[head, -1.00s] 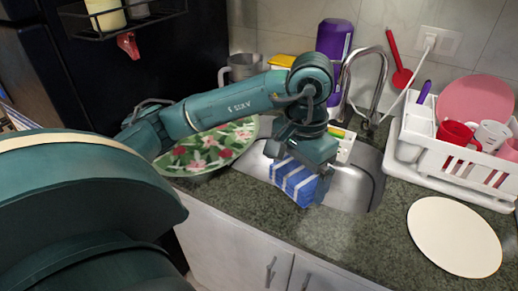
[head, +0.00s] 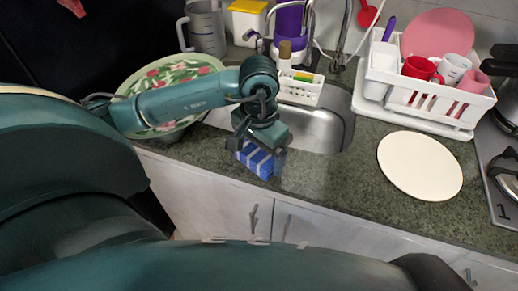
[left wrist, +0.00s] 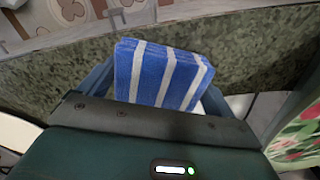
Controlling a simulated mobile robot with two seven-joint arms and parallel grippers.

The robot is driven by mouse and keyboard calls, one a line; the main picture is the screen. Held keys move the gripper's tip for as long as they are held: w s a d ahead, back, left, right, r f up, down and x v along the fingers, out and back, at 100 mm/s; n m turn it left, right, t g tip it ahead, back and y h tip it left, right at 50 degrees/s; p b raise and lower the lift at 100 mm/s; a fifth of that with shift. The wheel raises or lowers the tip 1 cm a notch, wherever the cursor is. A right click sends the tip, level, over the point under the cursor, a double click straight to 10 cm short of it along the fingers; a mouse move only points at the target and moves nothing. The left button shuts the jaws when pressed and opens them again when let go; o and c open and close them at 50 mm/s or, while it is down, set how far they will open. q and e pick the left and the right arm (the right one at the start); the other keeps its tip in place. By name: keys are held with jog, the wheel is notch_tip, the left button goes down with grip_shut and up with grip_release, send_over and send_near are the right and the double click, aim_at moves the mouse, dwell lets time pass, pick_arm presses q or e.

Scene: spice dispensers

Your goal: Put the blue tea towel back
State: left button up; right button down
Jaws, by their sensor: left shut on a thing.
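The blue tea towel (head: 254,161) is a folded blue block with white stripes. My left gripper (head: 262,153) is shut on it. In the head view it appears over the front strip of the counter, beside the sink's front left edge; its height above the counter is hard to tell. In the left wrist view the towel (left wrist: 165,75) sits between the two fingers (left wrist: 155,90), with granite behind it. My right gripper is not in view.
The steel sink (head: 325,130) lies behind the towel. A patterned green bowl (head: 150,75) is at left, partly behind my arm. A white dish rack (head: 435,105) and a cream plate (head: 420,165) are at right. The counter (head: 325,185) before the sink is clear.

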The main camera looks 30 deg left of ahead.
aim_at(259, 150)
pick_arm(q)
jog(key=shift+f, duration=0.1)
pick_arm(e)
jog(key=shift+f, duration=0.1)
pick_arm(q)
jog(key=shift+f+b, duration=0.2)
jog(key=shift+b, duration=0.15)
jog(key=o, duration=0.6)
jog(key=shift+r, duration=0.15)
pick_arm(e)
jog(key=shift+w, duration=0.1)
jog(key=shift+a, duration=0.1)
pick_arm(q)
jog(key=shift+r+p, duration=0.35)
jog(key=shift+p, duration=0.1)
notch_tip(259, 150, up, 10)
jog(key=shift+r+b, duration=0.1)
jog(key=shift+b, duration=0.5)
jog(key=shift+r, duration=0.7)
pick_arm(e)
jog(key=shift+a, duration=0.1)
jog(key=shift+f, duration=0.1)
